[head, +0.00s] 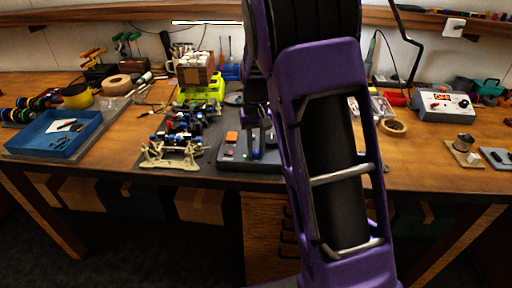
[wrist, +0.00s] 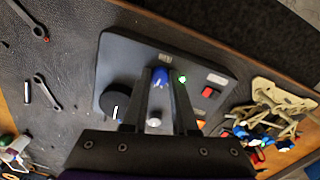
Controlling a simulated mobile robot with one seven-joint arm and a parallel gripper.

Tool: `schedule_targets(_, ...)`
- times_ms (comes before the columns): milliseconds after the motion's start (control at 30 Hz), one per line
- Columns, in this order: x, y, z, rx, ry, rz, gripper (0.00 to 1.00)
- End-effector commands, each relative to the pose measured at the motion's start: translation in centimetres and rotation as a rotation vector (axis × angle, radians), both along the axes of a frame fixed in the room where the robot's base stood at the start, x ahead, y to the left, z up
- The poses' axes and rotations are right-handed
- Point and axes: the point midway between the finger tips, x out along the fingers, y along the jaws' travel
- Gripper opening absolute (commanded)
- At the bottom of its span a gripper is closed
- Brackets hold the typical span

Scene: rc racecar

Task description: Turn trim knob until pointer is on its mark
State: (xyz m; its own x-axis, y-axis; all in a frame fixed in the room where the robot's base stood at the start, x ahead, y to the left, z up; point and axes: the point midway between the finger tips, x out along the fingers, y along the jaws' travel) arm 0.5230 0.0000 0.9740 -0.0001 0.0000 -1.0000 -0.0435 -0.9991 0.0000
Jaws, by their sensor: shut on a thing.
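A dark grey control box (wrist: 125,62) lies on the bench mat and fills the middle of the wrist view; its front part also shows in the head view (head: 232,163). My gripper (wrist: 163,74) points down at the box, its two fingers shut on a small blue knob (wrist: 161,78). A white pointer line shows on the blue knob between the fingers. A small pale label sits beside the knob, too small to read. A larger black knob (wrist: 115,99) with a white line is at the box's left. The fingers partly hide the panel and any marks around the blue knob.
The box also bears a lit green lamp (wrist: 182,78) and a red switch (wrist: 208,92). A car chassis (head: 172,150) stands left of the box. Wrenches (wrist: 46,92) lie on the mat. A blue tray (head: 60,135) is at the far left.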

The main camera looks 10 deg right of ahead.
Motion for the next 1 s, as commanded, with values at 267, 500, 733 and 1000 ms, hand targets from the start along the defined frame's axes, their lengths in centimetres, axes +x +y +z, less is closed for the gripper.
schedule_targets(267, 0.02, -0.01, 0.05, 0.0, -0.001, 0.018, 0.0)
schedule_targets(500, 0.02, -0.03, 0.06, 0.001, -0.001, 0.129, 0.0)
schedule_targets(733, 0.03, -0.01, 0.1, 0.001, -0.001, 0.308, 0.0)
schedule_targets(1000, 0.04, -0.03, 0.13, 0.0, -0.001, 0.512, 0.0)
